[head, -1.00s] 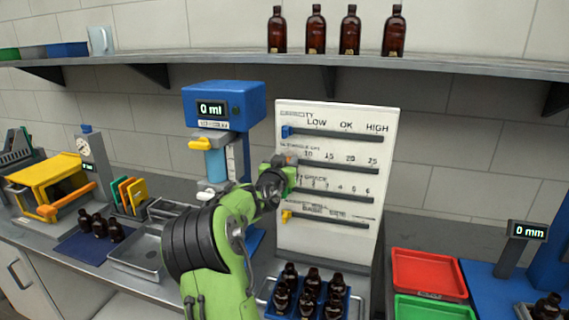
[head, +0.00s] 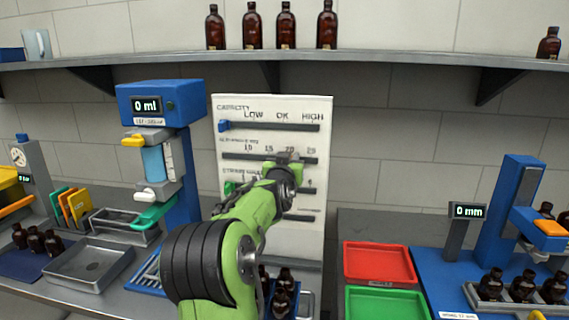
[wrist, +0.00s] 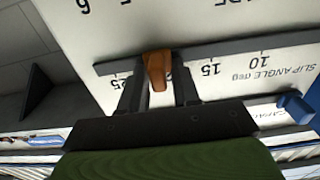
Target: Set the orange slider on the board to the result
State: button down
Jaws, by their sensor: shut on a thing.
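The white board (head: 228,245) stands upright against the wall with several slotted rows and sliders. The orange slider (wrist: 157,66) is on the SLIP ANGLE row, between 15 and 25, where the 20 mark falls; that row's scale looks upside down in the wrist view. My gripper (wrist: 158,82) is shut on the orange slider, a finger on either side. In the head view my gripper (head: 288,160) is at the slot just below the 20 label and hides the slider.
Bottles stand under the board. Red (head: 380,262) and green (head: 388,304) trays lie to the right.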

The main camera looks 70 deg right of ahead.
jog(key=shift+f, duration=0.1)
jog(key=c, duration=1.1)
grip_release()
jog(key=a, duration=0.5)
jog(key=s+a+b, duration=0.1)
jog(key=a, duration=0.4)
jog(key=s+a+b, duration=0.1)
jog(key=a, duration=0.4)
jog(key=shift+s+a, duration=0.15)
jog(key=shift+a, duration=0.15)
